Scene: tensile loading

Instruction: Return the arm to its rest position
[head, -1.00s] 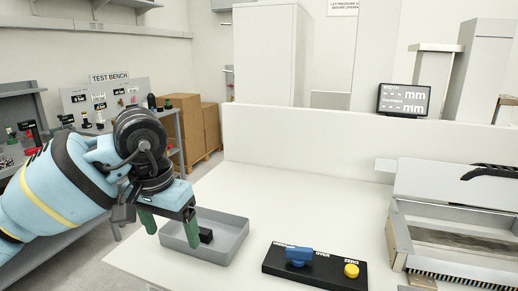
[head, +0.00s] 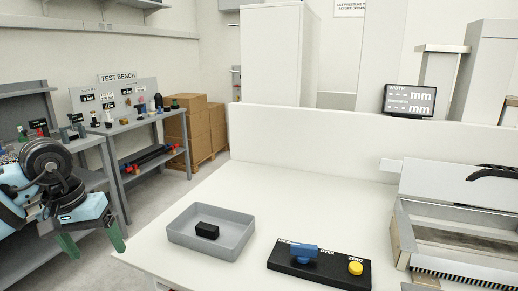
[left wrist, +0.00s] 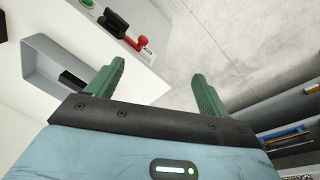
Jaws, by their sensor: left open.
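My left gripper (head: 92,245) is at the far left of the head view, off the left edge of the white table. Its two green fingers point down and stand apart, with nothing between them. In the left wrist view the open fingers (left wrist: 155,90) show grey floor between and beyond them. A grey tray (head: 240,246) sits on the table to the right of the gripper, with a small black block (head: 207,231) in it. The tray also shows at the left in the wrist view (left wrist: 40,55). My right gripper is in neither view.
A black panel (head: 335,274) with a blue lever and a yellow button lies right of the tray. A machine with a metal frame (head: 402,235) stands at the right. A display (head: 407,100) is behind. Grey benches (head: 140,132) stand at the left, close to my left arm.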

